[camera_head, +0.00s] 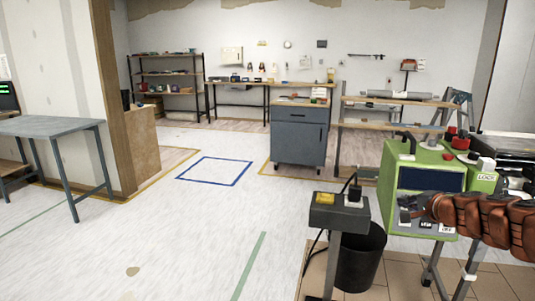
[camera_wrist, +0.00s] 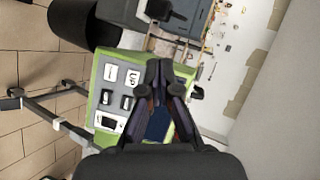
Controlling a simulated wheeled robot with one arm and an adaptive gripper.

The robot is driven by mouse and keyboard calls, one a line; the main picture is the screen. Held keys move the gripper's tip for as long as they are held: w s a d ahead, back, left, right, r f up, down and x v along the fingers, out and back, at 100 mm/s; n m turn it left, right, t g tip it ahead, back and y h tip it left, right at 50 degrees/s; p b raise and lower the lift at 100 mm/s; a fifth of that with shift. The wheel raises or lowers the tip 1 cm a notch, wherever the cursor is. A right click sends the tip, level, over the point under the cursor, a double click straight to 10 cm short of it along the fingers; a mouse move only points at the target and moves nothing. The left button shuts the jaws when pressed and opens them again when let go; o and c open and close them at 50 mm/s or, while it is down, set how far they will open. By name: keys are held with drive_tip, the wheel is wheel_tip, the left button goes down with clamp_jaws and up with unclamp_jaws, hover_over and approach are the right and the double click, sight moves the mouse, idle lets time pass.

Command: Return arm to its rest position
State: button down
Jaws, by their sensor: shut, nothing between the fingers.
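My gripper (camera_wrist: 159,70) shows in the wrist view with its dark fingers together and nothing between them. It is in front of the green machine (camera_wrist: 103,120), whose grey panel carries switches and a label reading "UP". In the head view, my reddish-brown arm (camera_head: 485,218) reaches in from the right edge, across the front of the green machine (camera_head: 402,155). The arm hides part of the machine's lower right side. Whether the fingers touch the machine cannot be told.
A grey control box on a post (camera_head: 335,215) and a black bin (camera_head: 372,245) stand left of the machine. A grey cabinet (camera_head: 298,140) and wooden benches are behind. A grey table (camera_head: 45,126) stands at left. The floor around the blue square (camera_head: 213,171) is clear.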

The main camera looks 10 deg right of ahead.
drive_tip(key=s+a+r+n+g+y+p, duration=0.2)
drive_tip(key=a+r+n+p, duration=0.15)
drive_tip(key=a, duration=0.65)
drive_tip(key=s+a+r+n+g+y+p, duration=0.1)
drive_tip(key=s+a+r+n+y+p, duration=0.2)
drive_tip(key=a, duration=0.7)
drive_tip(key=s+a+r+n+g+p, duration=0.3)
drive_tip(key=s+a+n+g+p, duration=0.15)
drive_tip(key=s+a, duration=0.55)
drive_tip(key=s+a+r+n+g+h+p, duration=0.1)
drive_tip(key=s+a+g+p, duration=0.15)
drive_tip(key=s, duration=0.35)
drive_tip(key=s+a+n+g+h+p, duration=0.1)
drive_tip(key=s+a+n+p, duration=0.1)
drive_tip(key=s+p, duration=0.25)
drive_tip(key=s+d+r+g+h+p, duration=0.1)
drive_tip(key=s+d+g+h+p, duration=0.1)
drive_tip(key=s, duration=0.6)
drive_tip(key=s+d+r+n+g+h+p, duration=0.1)
drive_tip(key=s+d+g+h+p, duration=0.1)
drive_tip(key=s, duration=0.6)
drive_tip(key=shift+s+d+r+p, duration=0.25)
drive_tip(key=shift+s+d+p, duration=0.05)
drive_tip(key=shift+d+p, duration=0.5)
drive_tip(key=shift+s+a, duration=0.1)
